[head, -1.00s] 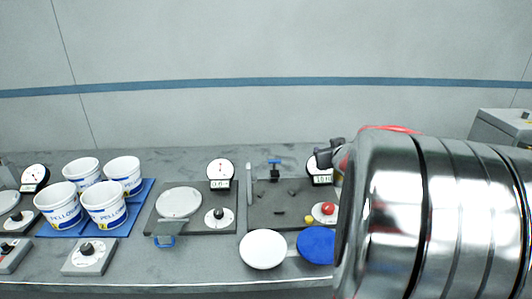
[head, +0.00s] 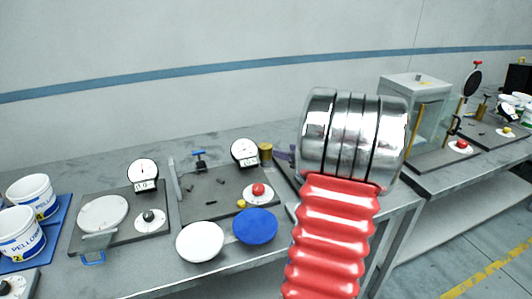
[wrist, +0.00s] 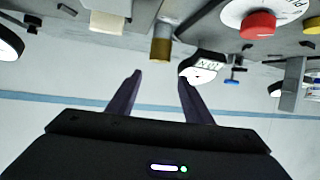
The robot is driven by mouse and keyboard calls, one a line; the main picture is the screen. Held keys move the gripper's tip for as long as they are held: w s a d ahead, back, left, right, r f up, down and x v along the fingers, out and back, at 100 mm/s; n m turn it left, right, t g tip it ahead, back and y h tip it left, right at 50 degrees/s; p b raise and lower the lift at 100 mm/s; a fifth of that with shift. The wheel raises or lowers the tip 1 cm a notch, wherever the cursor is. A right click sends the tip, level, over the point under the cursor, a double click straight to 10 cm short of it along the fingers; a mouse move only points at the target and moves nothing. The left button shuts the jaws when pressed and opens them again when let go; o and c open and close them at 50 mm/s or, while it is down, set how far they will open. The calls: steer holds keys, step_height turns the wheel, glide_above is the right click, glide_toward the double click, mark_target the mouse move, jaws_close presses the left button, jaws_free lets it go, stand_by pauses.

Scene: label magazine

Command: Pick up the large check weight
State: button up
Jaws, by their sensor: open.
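A brass cylinder (head: 265,151), which looks like the large check weight, stands on the bench beside a dial gauge in the head view. In the wrist view, which looks upside down, the brass cylinder (wrist: 161,45) hangs from the bench side, just beyond the gap between my fingertips. My gripper (wrist: 160,77) is open and empty, its two dark fingers apart. In the head view only a dark bit of it shows next to the cylinder; my arm hides the rest.
A dial gauge (head: 244,152) stands close beside the cylinder. A plate with a red knob (head: 258,190), a white disc (head: 200,241) and a blue disc (head: 255,226) lie nearer. A cream block (wrist: 110,22) is near the cylinder in the wrist view. A glass-sided case (head: 412,110) stands to the right.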

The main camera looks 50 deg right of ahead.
glide_toward(267, 147)
steer(key=shift+x, duration=2)
steer(key=shift+a, duration=0.1)
steer(key=shift+x, duration=2.65)
jaws_close()
steer(key=shift+r, duration=0.15)
